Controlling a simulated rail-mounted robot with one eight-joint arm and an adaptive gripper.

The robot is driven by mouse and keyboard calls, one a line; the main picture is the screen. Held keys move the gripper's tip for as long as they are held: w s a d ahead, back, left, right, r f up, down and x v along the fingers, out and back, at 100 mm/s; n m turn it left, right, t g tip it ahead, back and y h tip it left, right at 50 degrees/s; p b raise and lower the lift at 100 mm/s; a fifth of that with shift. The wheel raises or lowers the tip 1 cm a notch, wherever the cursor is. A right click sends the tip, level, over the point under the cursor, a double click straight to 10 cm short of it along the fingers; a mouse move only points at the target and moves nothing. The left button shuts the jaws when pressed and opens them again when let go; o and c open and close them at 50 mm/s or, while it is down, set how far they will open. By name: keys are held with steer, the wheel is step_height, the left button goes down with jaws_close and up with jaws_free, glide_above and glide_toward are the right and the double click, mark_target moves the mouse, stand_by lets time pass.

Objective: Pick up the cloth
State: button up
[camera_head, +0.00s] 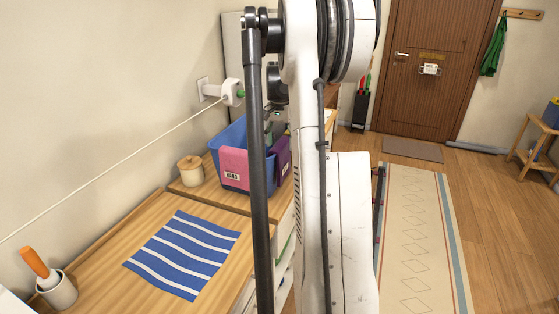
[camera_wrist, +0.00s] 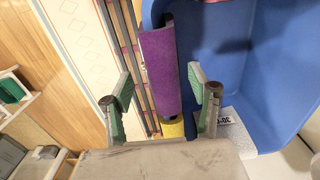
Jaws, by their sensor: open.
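A purple cloth (camera_head: 279,160) hangs over the right rim of a blue bin (camera_head: 232,133) in the head view, partly hidden by my arm. A pink cloth (camera_head: 234,165) with a white label hangs over the bin's front. In the wrist view the purple cloth (camera_wrist: 161,70) drapes over the edge of the blue bin (camera_wrist: 245,60). My gripper (camera_wrist: 162,88) is open, with its green-padded fingers apart on either side of the purple cloth in that picture. I cannot tell whether either finger touches it.
A blue-and-white striped cloth (camera_head: 187,252) lies flat on the wooden counter. A cup (camera_head: 58,290) with an orange-handled tool is at lower left. A line (camera_head: 115,182) stretches from a wall reel. A yellow object (camera_wrist: 173,128) shows below the purple cloth.

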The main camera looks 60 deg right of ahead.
steer(key=shift+w+d+f+p, duration=0.15)
steer(key=shift+f+p, duration=0.15)
steer(key=shift+f, duration=1.4)
steer(key=shift+w+f+p, duration=0.1)
steer(key=shift+f+p, duration=0.15)
steer(key=shift+f, duration=1.4)
steer(key=c, duration=1.3)
steer(key=shift+c, duration=0.2)
steer(key=shift+r, duration=0.2)
